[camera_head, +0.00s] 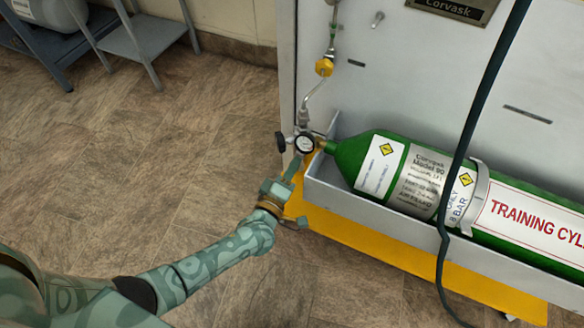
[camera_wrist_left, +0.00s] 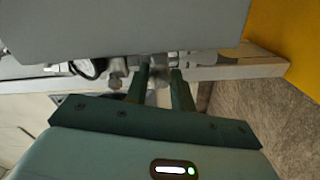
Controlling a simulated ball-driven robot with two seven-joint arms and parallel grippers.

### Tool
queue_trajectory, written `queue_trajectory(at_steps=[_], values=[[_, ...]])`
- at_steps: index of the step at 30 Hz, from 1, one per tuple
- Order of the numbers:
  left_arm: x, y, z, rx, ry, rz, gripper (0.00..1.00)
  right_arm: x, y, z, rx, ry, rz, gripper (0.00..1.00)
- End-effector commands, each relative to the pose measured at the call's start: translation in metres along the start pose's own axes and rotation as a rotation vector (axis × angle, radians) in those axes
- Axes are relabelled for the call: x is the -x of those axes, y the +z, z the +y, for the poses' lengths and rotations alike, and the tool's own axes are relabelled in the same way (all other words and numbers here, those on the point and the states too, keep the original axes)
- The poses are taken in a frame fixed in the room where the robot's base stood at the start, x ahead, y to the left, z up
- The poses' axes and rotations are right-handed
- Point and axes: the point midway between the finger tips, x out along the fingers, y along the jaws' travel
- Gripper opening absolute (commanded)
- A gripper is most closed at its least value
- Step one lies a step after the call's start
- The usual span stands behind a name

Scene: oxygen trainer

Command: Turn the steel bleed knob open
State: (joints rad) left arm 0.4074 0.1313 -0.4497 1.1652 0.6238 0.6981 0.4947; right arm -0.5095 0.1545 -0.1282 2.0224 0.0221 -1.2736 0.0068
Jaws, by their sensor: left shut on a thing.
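My left gripper (camera_head: 292,171) reaches up to the valve assembly at the neck of the green cylinder (camera_head: 365,146), just below the round gauge (camera_head: 305,144). In the left wrist view its two fingers (camera_wrist_left: 160,82) are shut on a small, blurred steel piece (camera_wrist_left: 158,72), which looks like the steel bleed knob. In the head view the gripper hides the knob, and I cannot tell how far it is turned. A black knob (camera_head: 280,142) sticks out left of the gauge, apart from my fingers. My right gripper is not in view.
The cylinder lies in a grey tray (camera_head: 330,192) on the pale panel (camera_head: 400,60). A yellow fitting (camera_head: 324,67) sits on the pipe above the gauge. A dark hose (camera_head: 480,100) hangs across the cylinder.

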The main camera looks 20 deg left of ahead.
Motion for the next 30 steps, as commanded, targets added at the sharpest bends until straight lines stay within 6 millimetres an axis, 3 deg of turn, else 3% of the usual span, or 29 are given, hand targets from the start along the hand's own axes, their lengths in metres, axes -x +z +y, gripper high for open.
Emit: queue_trajectory(at_steps=[14, 30], values=[[0.001, 0.001, -0.004, 0.45, -0.005, -0.001, 0.02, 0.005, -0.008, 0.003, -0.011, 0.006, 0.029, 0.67], [0.002, 0.001, -0.006, 0.963, -0.007, 0.001, 0.02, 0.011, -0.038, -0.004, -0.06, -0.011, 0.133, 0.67]])
